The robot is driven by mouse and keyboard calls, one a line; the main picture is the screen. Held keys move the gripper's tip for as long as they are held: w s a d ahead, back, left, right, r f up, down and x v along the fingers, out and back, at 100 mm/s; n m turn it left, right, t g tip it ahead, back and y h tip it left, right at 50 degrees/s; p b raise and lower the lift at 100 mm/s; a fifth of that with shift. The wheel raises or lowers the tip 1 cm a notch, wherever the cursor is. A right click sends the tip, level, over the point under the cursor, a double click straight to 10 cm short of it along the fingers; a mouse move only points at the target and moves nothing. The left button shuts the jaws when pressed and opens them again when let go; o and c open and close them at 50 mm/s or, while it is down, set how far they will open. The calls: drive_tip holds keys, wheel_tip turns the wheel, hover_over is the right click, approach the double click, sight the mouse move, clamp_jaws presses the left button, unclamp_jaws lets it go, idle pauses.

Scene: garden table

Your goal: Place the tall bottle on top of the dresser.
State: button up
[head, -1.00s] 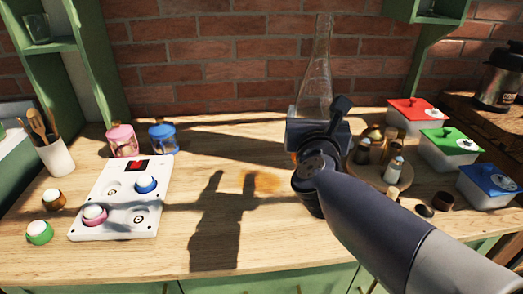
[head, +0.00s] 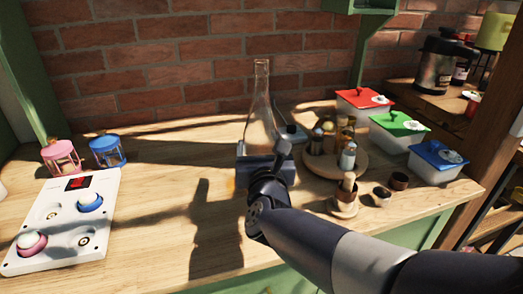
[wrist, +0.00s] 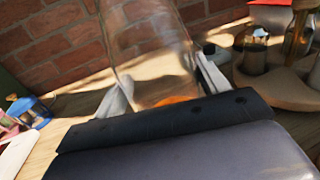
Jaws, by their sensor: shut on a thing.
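The tall bottle (head: 261,115) is clear glass with a narrow neck and stands upright in my gripper (head: 265,160). In the wrist view the bottle (wrist: 150,50) is between the two pale fingers of my gripper (wrist: 160,92), which is shut on its lower part. An orange patch shows through the glass near its base. The bottle's bottom is hidden behind my gripper, so I cannot tell whether it touches the counter. I cannot make out a dresser for certain in these views.
The wooden counter (head: 150,235) is bare around the gripper's shadow. A round tray (head: 322,168) with several small jars stands right of my gripper. Red, green and blue lidded boxes (head: 437,160) line the right edge. A white button panel (head: 65,238) and two lanterns (head: 107,151) are at left.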

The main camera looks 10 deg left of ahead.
drive_tip(key=o, duration=1.5)
drive_tip(key=shift+o, duration=0.2)
drive_tip(key=shift+r, duration=0.1)
drive_tip(key=v, duration=1.2)
